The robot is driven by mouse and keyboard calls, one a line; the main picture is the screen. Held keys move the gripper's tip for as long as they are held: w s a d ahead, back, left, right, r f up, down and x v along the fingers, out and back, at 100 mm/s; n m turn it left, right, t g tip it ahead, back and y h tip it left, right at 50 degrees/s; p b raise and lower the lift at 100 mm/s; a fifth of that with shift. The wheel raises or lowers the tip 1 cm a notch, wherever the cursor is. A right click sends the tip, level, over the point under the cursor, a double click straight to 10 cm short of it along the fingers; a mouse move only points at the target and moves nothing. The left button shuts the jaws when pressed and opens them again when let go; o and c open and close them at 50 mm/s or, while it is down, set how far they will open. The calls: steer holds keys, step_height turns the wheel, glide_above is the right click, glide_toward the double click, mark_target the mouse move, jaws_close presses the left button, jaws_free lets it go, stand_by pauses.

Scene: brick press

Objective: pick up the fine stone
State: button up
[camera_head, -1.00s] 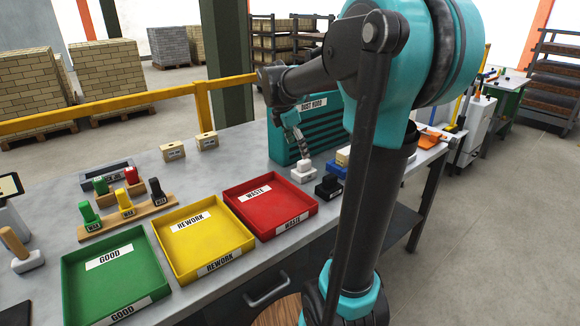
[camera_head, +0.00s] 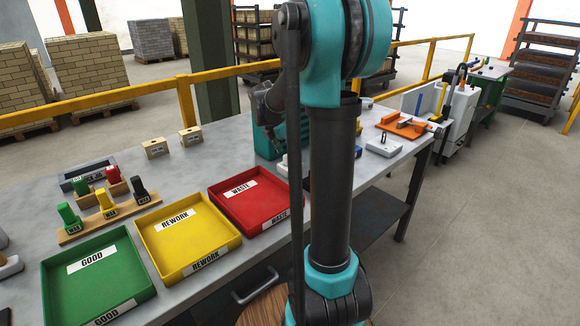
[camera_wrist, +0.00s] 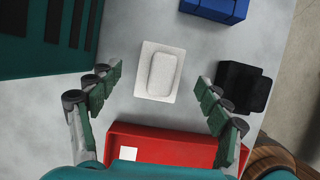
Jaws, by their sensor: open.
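A white block with a rounded raised top on a flat square base, which looks like the fine stone (camera_wrist: 163,72), lies on the grey bench in the wrist view. My gripper (camera_wrist: 158,84) is open, its green-padded fingers pointing toward the stone from either side of the picture. The stone lies roughly midway between the fingertips, a little toward the top of the picture, with nothing held. Whether the fingers are down at its height, I cannot tell. In the head view my arm hides the gripper and most of the stone.
A black block (camera_wrist: 242,88) sits close by the right finger. A blue block (camera_wrist: 215,8) lies beyond the stone. The red waste tray (camera_head: 254,225) is on the near side. A teal cabinet (camera_head: 267,140) stands at the left in the wrist view.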

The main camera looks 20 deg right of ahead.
mark_target(293, 162)
steer(key=shift+x, duration=2.7)
steer(key=shift+d+r, duration=0.1)
steer(key=shift+d, duration=0.1)
steer(key=c, duration=1.6)
steer(key=shift+r, duration=0.15)
step_height(293, 162, up, 20)
